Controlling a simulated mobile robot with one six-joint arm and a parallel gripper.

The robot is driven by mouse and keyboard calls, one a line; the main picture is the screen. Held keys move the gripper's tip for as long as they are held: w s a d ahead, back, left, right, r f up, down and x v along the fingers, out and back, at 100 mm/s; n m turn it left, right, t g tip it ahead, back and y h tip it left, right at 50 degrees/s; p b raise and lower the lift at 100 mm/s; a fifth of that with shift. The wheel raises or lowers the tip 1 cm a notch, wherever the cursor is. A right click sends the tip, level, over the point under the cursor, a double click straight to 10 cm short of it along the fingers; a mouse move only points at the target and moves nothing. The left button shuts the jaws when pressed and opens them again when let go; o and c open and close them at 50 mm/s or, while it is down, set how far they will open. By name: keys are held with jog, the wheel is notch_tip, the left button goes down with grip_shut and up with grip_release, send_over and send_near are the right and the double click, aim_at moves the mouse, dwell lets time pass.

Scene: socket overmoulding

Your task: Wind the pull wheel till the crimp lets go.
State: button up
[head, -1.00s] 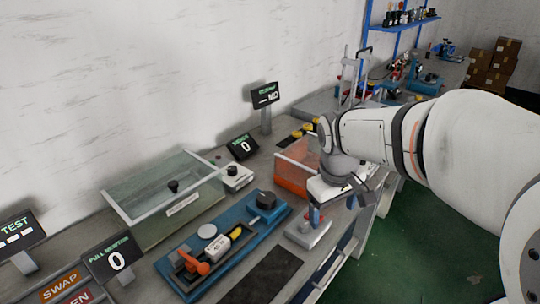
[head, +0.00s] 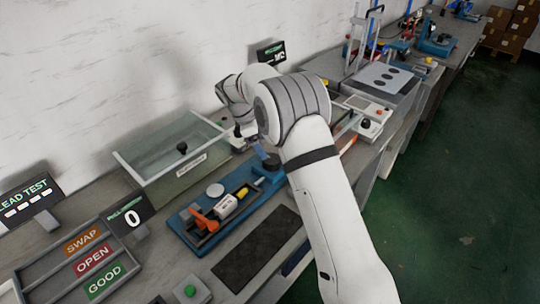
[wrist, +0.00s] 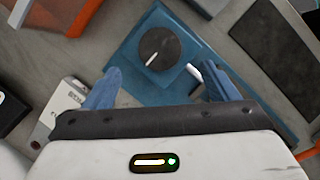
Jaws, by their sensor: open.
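The pull wheel is a dark round knob with a white mark (wrist: 159,47), on one end of the blue pull fixture (wrist: 195,30). In the head view the fixture (head: 188,226) lies on the bench, with an orange lever (head: 203,222) and a white block with a yellow part (head: 228,207). My gripper (wrist: 160,84) is open and empty above the fixture, its blue fingers spread wide. The wheel shows between and beyond the fingertips; I see no contact. In the head view my arm partly hides the wheel, and one blue finger (head: 258,150) shows beside it. The pull display (head: 130,216) reads 0.
A clear-lidded box (head: 175,158) stands behind the fixture against the wall. A dark mat (head: 258,248) lies in front. A rack with SWAP, OPEN and GOOD labels (head: 93,262) and a green button (head: 190,290) are at the left. The green floor is clear at the right.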

aim_at(271, 159)
jog(key=p+x, duration=0.1)
jog(key=x, duration=0.6)
jog(key=shift+d+f, duration=0.1)
jog(key=shift+c, duration=0.2)
jog(key=c, duration=0.9)
